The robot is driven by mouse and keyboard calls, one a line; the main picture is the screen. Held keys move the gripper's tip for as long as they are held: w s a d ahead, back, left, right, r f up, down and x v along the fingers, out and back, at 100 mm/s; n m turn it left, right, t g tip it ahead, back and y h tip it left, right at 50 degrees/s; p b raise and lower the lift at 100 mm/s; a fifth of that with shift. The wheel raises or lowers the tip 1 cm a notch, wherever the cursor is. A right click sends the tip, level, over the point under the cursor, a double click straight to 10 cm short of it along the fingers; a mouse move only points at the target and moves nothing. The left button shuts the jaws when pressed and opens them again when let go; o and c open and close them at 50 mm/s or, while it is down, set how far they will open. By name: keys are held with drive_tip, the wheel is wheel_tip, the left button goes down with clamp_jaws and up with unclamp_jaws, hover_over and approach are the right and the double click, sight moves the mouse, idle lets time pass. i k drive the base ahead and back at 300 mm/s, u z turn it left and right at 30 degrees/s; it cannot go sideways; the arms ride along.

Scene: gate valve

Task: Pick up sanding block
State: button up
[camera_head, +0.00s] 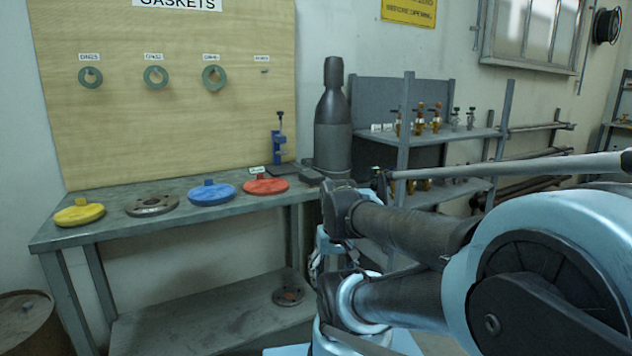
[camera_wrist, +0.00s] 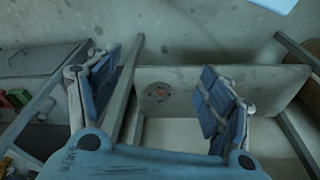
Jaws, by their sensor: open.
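A small dark block (camera_head: 311,177) lies on the right end of the workbench top, beside the foot of a dark bottle-shaped cylinder. It may be the sanding block, but it is too small to tell. I make out no sanding block in the wrist view. My gripper (camera_wrist: 162,88) is open, its two blue fingers wide apart with nothing between them. In the head view my arm hides most of the gripper, which is near the bench's right end.
The workbench (camera_head: 130,240) holds a yellow disc (camera_head: 79,212), a grey flange (camera_head: 152,205), a blue disc (camera_head: 211,194), a red disc (camera_head: 265,186) and a blue stand tool (camera_head: 279,145). The dark cylinder (camera_head: 332,130) stands near a valve rack (camera_head: 455,134). A drum (camera_head: 30,325) is at lower left.

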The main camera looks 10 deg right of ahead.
sight(311, 179)
drive_tip(key=u, duration=1.15)
drive_tip(key=k, duration=1)
drive_tip(key=z, duration=1.65)
drive_tip(key=i, duration=1)
drive_tip(key=u, duration=0.05)
